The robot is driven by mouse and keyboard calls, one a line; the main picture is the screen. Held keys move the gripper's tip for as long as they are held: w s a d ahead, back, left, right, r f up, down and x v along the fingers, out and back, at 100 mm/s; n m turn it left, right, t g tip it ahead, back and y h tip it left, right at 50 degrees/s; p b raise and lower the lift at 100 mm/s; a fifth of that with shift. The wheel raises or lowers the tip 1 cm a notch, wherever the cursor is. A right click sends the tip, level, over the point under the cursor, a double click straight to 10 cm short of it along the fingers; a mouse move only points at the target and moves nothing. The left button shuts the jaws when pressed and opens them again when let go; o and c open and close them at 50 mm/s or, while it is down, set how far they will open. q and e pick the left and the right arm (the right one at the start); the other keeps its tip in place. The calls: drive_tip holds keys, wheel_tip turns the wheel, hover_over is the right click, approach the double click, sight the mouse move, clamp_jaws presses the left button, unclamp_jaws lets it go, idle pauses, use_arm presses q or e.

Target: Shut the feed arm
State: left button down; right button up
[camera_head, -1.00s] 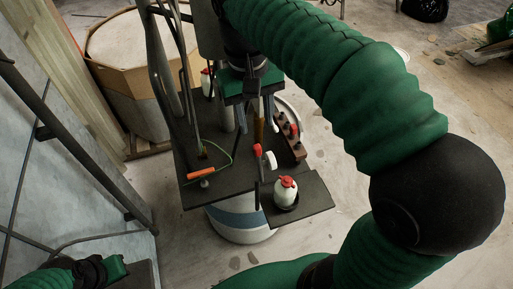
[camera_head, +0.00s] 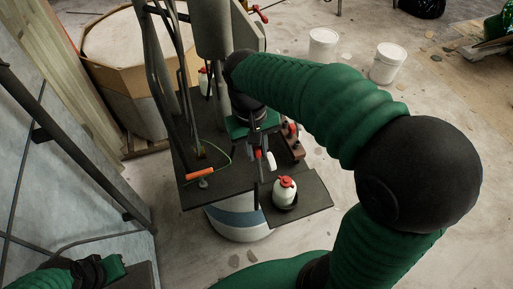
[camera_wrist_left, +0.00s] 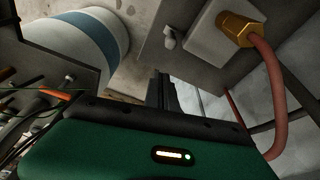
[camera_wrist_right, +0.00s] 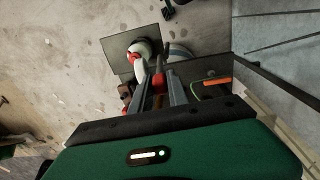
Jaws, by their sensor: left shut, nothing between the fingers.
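A small lever with a red end (camera_head: 258,154) and a white end (camera_head: 271,161) stands at the front of the dark worktop. I cannot tell for sure whether this is the feed arm. My right gripper (camera_head: 260,151) reaches down over it, fingers apart. In the right wrist view the red part (camera_wrist_right: 158,82) shows between the fingertips (camera_wrist_right: 162,88), and a white curved part (camera_wrist_right: 140,70) lies just ahead; contact is unclear. My left gripper (camera_head: 112,268) is low at the left, away from the worktop; its dark fingers (camera_wrist_left: 161,90) are together and empty.
A white bottle with a red cap (camera_head: 285,190) stands on the side shelf (camera_head: 315,197). A dark block with red-topped parts (camera_head: 292,142) is right of my right gripper. Pipes and a grey column (camera_head: 212,30) rise behind. White buckets (camera_head: 388,63) stand on the floor.

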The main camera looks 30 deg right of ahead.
clamp_jaws()
drive_tip(key=shift+r, duration=0.1)
idle(1.0)
